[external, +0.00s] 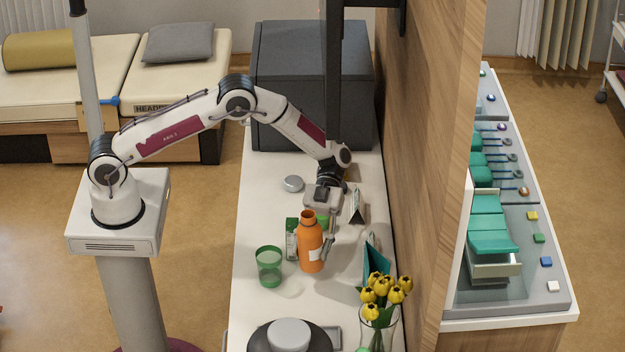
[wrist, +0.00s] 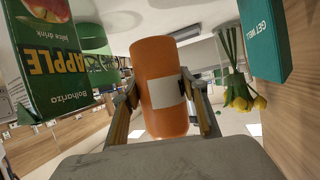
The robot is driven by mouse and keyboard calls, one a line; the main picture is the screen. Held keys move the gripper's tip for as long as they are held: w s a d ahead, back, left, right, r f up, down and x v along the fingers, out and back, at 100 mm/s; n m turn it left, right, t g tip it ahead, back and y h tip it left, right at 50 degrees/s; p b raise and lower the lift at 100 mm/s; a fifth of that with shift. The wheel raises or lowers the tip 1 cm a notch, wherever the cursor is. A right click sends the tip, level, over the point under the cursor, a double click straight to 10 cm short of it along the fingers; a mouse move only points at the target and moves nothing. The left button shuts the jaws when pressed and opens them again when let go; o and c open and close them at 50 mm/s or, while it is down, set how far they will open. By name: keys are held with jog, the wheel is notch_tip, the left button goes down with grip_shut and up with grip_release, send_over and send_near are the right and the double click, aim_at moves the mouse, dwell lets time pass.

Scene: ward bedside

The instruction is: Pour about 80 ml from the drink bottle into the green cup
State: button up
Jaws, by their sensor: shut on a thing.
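The orange drink bottle (external: 310,246) is upright and open-topped over the white counter, with a pale label on its side. My gripper (external: 326,232) is shut on it, coming from behind and above. In the wrist view the bottle (wrist: 162,88) fills the middle, with a finger on each side. I cannot tell whether its base touches the counter. The green cup (external: 269,267), see-through, stands upright on the counter just left of the bottle, apart from it. A green cup shape (wrist: 92,40) also shows in the wrist view, partly behind a carton.
An apple juice carton (wrist: 45,60) stands close beside the bottle; it shows behind it in the external view (external: 292,238). Yellow tulips in a vase (external: 378,325) and a teal card (external: 373,262) are at right. A round dark item with a pale top (external: 289,335) lies in front.

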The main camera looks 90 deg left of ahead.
aim_at(318, 238)
jog(key=shift+w+r+m+t, duration=0.1)
jog(key=shift+r+m+t, duration=0.2)
jog(key=shift+m+t, duration=0.75)
jog(key=shift+r+m+t, duration=0.45)
jog(key=shift+r+m, duration=0.1)
jog(key=shift+r, duration=0.25)
jog(key=shift+f+m+t, duration=0.1)
jog(key=shift+m+t, duration=0.4)
jog(key=shift+m, duration=0.1)
jog(key=shift+w+f+m+t, duration=0.1)
jog(key=shift+w+m+t, duration=0.1)
jog(key=shift+m+t, duration=0.2)
jog(key=shift+w+r+m+t, duration=0.4)
jog(key=shift+w+r+m, duration=0.05)
jog(key=shift+r+m, duration=0.15)
jog(key=shift+w+f+m+t, duration=0.2)
jog(key=shift+f+m+t, duration=0.05)
jog(key=shift+f, duration=0.3)
jog(key=shift+w+f+m+t, duration=0.15)
jog(key=shift+f+m+t, duration=0.1)
jog(key=shift+f, duration=0.25)
notch_tip(318, 238, up, 2)
jog(key=shift+w+m+t+h, duration=0.1)
jog(key=shift+m+t+h, duration=0.2)
jog(key=shift+m+t, duration=0.25)
jog(key=shift+s+r+m+t, duration=0.1)
jog(key=shift+s+m+t, duration=0.2)
jog(key=shift+m, duration=0.25)
